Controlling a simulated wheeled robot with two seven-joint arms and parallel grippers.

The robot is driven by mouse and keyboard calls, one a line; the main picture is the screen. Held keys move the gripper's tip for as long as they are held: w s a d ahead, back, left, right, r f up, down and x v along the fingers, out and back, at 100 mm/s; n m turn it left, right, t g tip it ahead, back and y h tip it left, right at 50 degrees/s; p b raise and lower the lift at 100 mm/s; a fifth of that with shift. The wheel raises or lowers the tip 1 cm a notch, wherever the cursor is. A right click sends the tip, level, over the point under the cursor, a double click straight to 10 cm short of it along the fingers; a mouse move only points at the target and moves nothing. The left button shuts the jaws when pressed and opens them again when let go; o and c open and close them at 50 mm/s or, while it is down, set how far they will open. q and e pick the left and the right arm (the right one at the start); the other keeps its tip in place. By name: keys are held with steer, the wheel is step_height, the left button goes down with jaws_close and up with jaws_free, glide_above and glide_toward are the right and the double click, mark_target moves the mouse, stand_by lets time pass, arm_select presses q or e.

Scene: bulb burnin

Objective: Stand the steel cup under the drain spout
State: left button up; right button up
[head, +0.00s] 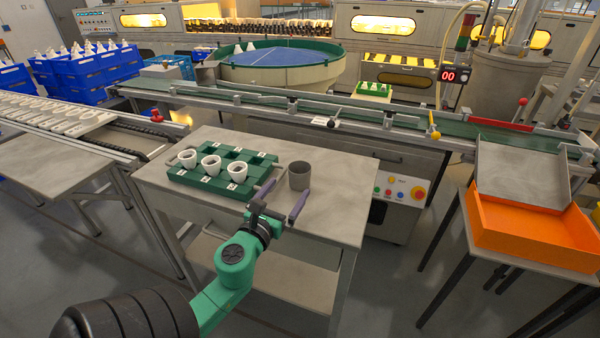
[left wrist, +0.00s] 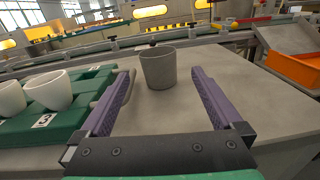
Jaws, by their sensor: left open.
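The grey steel cup (head: 299,175) stands upright on the small grey table, right of the green tray. In the left wrist view the cup (left wrist: 158,68) stands just beyond the fingertips, roughly midway between them. My left gripper (head: 281,196) is open, with its purple fingers pointing at the cup and nothing held. It also shows in the left wrist view (left wrist: 160,85). I cannot make out the drain spout for certain. My right gripper is not in view.
The green tray (head: 255,158) holds white cups (head: 210,165) in its numbered front places, close to my left finger. The table (head: 335,165) is clear right of the cup. A conveyor (head: 270,109) runs behind. An orange bin (head: 530,235) stands at the right.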

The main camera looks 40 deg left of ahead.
mark_target(304, 166)
arm_select(q)
steer(key=x, duration=0.9)
steer(key=shift+w+a+f+p, duration=0.1)
steer(key=shift+w+a+p, duration=0.15)
steer(key=shift+w+p, duration=0.1)
steer(key=shift+s, duration=0.15)
steer(key=c, duration=1.4)
